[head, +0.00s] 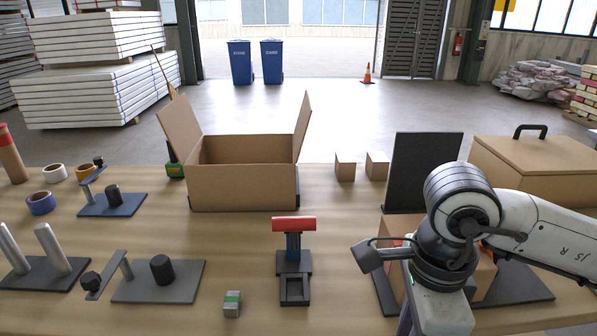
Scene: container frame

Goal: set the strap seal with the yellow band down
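I cannot see a strap seal with a yellow band in the head view. A small grey strap seal with a green band (232,303) stands on the table near the front edge, left of the middle. My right arm comes in from the right, and the hand of my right gripper (440,312) hangs at the lower right. Its fingers are hidden or cut off by the bottom edge, so what it holds cannot be seen. My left gripper is not in view.
An open cardboard box (242,188) stands at the back middle. A red-topped tool (293,225) stands on a dark base in front of it. A grey plate with posts (158,283) lies at left. A lidded box (535,165) stands at back right. Table around the green-banded seal is clear.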

